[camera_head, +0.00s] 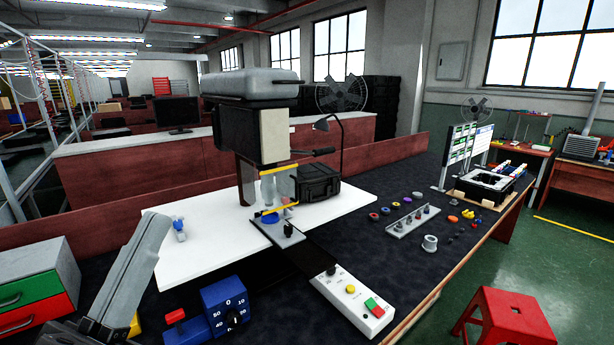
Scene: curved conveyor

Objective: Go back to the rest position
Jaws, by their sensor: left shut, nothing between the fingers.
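My left gripper (141,250) is at the lower left, a grey shape slanting up from the bottom edge. It is shut and holds nothing, and it is above the dark table, in front of the white board's left edge. Its fingertips are hard to make out. My right gripper is not in view.
A press machine (262,130) stands on the white board (185,262), with a small blue-and-white part (179,229) to its left. A blue dial box (226,308), button panel (352,300) and drawer unit (36,288) are near the front. Small parts lie right.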

